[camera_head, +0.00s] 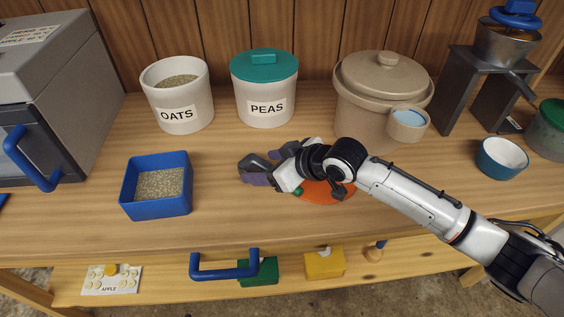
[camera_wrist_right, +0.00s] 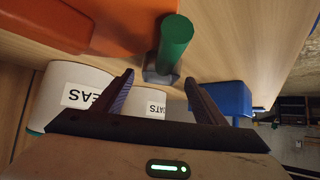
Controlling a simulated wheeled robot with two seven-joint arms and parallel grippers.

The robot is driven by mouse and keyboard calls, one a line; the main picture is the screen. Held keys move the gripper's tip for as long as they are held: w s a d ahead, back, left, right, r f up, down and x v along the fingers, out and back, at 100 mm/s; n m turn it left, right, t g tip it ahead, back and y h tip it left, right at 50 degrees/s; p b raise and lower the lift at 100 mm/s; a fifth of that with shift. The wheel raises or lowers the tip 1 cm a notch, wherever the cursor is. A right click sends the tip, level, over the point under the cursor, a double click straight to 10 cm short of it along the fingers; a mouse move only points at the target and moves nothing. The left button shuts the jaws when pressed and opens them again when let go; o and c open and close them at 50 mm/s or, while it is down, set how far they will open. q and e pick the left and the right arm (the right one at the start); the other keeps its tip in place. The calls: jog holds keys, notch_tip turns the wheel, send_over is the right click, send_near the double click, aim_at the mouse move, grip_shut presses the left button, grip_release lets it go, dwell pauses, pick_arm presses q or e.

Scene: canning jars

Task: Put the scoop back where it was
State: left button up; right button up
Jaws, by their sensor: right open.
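The scoop shows in the right wrist view as a green handle (camera_wrist_right: 176,42) with a dark grey head (camera_wrist_right: 160,72). It is just beyond and between the fingertips of my right gripper (camera_wrist_right: 163,88), whose fingers are spread apart. In the head view my right gripper (camera_head: 261,171) is low over the middle of the table, its arm coming in from the right. It mostly hides the scoop there; a bit of green shows under it. The open OATS canister (camera_head: 177,115) and the blue bin (camera_head: 156,209) stand to its left; both hold oats. My left gripper is not in view.
Behind stand the lidded PEAS canister (camera_head: 265,98) and a tan crock (camera_head: 365,105). A metal mill (camera_head: 460,85) and a blue bowl (camera_head: 502,157) are at right, a grey box (camera_head: 60,75) at left.

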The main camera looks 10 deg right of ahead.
jog(key=v, duration=0.9)
jog(key=shift+s+d+r, duration=0.1)
dwell(1.1)
